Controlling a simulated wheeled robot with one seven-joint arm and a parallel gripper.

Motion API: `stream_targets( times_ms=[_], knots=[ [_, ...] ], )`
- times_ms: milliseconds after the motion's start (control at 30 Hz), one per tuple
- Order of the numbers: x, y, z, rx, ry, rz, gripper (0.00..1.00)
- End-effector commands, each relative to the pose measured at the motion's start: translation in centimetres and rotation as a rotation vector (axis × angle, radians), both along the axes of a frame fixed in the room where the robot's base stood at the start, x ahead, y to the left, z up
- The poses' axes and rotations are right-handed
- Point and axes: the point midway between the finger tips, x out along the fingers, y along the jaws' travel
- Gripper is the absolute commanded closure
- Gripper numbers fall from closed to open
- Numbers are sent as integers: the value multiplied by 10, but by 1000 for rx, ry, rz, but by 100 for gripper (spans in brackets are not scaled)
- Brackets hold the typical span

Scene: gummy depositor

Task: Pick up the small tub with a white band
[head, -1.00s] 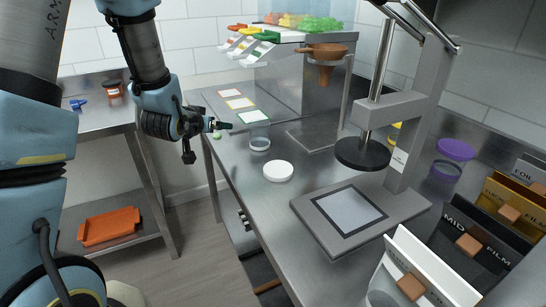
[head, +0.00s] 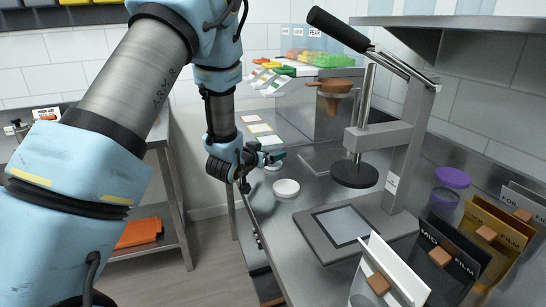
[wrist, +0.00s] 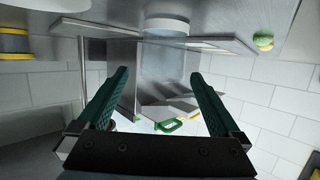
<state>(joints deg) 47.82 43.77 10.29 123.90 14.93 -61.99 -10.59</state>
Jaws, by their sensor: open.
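The small clear tub with a pale band (wrist: 165,38) shows in the wrist view, upside down against the steel counter, ahead of the gap between my fingers. In the head view it is mostly hidden behind my gripper (head: 274,157), so its band cannot be made out there. My gripper is open and empty in the wrist view (wrist: 159,78), with its two dark green fingers spread apart. The fingers look apart from the tub; the exact distance is unclear.
A white disc (head: 286,187) lies on the counter near my gripper. The press (head: 354,174) stands to the right. A yellow-banded tub (wrist: 14,43) and a small green ball (wrist: 263,41) show in the wrist view. Film holders (head: 440,256) and a purple-lidded tub (head: 452,178) stand at the right.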

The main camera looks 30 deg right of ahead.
Motion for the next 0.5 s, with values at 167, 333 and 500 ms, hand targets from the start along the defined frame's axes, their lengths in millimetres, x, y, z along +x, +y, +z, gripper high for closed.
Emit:
stream_targets(
  times_ms=[167, 333, 500],
  knots=[
    [11, -11, -5, 2, 2, 0, 0],
    [24, -26, -14, 1, 0, -2, 0],
    [31, -35, -19, 0, 0, -1, 0]
  ],
)
